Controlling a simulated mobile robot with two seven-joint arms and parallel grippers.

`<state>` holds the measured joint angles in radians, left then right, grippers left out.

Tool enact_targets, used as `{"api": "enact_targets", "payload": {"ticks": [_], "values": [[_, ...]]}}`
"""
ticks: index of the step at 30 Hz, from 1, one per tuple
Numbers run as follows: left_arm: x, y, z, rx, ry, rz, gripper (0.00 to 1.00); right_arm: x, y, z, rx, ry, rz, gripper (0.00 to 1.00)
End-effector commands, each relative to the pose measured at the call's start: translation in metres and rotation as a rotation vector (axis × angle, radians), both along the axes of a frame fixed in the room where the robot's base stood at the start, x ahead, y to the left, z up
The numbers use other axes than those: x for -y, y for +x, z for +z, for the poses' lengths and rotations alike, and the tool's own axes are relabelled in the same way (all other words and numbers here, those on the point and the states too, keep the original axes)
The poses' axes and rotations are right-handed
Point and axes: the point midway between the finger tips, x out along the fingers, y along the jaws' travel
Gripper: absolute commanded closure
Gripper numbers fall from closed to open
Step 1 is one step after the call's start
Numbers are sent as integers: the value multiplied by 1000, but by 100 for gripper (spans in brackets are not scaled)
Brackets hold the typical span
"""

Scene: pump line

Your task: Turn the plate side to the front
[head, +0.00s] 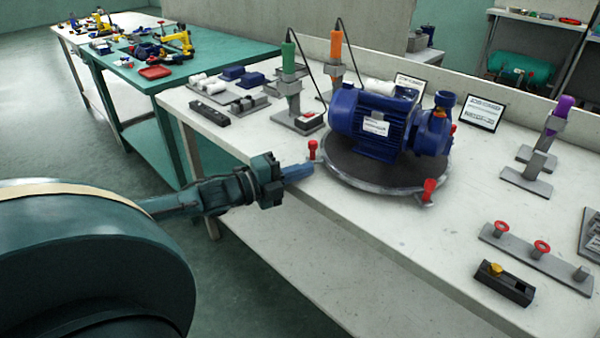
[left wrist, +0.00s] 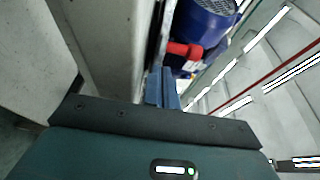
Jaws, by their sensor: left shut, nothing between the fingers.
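The blue pump (head: 375,125) stands on a round dark turntable (head: 345,178) with a metal rim. A white plate (head: 376,127) shows on the motor's side facing me. Red knobs stand at the rim, one at the left (head: 312,149) and one at the front right (head: 429,188). My left gripper (head: 300,172) is shut and empty at the table's front edge, just left of the rim and below the left knob. In the left wrist view its blue fingers (left wrist: 162,88) are together, close to a red knob (left wrist: 184,50), with the blue pump (left wrist: 207,20) beyond. Whether they touch the rim is unclear.
Green (head: 289,75) and orange (head: 336,60) tools on stands are behind the turntable; a purple one (head: 553,120) stands right. A rail with red rings (head: 535,258) and a black block (head: 504,283) lie front right.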

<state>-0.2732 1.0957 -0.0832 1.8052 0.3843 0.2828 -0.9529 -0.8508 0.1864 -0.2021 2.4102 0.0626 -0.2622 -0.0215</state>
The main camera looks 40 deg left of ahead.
Motion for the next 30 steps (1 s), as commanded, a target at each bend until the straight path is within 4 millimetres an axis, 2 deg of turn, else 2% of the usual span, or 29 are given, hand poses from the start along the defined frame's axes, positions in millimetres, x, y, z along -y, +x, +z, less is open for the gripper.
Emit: {"api": "enact_targets", "payload": {"ticks": [12, 18, 30], "values": [[-5, 3, 0, 1, 0, 1, 100, -4, 3, -2, 6, -2, 12, 64], [-22, 15, 1, 3, 1, 1, 100, -4, 3, -7, 2, -9, 14, 64], [-23, 14, 1, 0, -2, 0, 100, -4, 4, -6, 1, -7, 12, 64]]}}
